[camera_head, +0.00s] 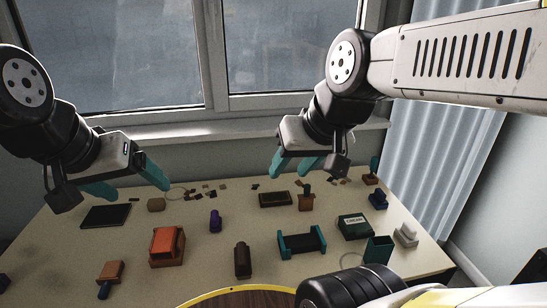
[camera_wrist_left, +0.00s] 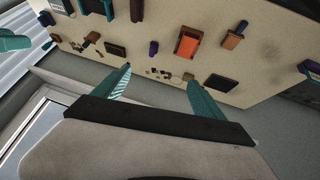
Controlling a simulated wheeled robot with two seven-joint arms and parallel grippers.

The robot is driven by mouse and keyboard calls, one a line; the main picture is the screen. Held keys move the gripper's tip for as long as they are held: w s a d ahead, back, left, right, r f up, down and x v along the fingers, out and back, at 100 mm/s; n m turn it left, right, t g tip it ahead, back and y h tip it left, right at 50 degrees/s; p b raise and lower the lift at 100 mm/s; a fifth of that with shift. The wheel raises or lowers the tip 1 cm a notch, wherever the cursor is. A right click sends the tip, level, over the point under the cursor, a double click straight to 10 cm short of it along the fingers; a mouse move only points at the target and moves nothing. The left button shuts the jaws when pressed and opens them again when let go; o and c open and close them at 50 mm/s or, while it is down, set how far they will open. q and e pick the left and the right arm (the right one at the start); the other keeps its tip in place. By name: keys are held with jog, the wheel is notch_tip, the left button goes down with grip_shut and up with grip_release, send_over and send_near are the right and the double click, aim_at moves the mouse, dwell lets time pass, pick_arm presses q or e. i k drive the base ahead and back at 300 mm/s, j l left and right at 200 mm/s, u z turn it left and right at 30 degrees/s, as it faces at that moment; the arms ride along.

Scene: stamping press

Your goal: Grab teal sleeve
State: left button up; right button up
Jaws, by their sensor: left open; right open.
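A teal, box-like hollow piece (camera_head: 378,249), which looks like the teal sleeve, stands at the right front of the table. A holder with two teal ends (camera_head: 302,241) lies to its left. My left gripper (camera_head: 125,182) is open and empty above the back left of the table, far from the teal piece. Its two teal fingers also show spread apart in the left wrist view (camera_wrist_left: 160,78). My right gripper (camera_head: 292,168) is open and empty above the back middle of the table, behind and left of the teal piece. I cannot make out the sleeve in the left wrist view.
On the table (camera_head: 195,279) are an orange-topped block (camera_head: 166,246), a dark brown stamp (camera_head: 242,260), a purple piece (camera_head: 215,220), a dark pad (camera_head: 105,216) and a dark green box (camera_head: 354,226). A pale grey piece (camera_head: 406,236) stands right of the teal piece. A window is behind.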

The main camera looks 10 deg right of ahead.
aim_at(378, 248)
jog(key=z, duration=1.65)
jog(key=k+j+z, duration=0.35)
jog(key=i+j, duration=0.1)
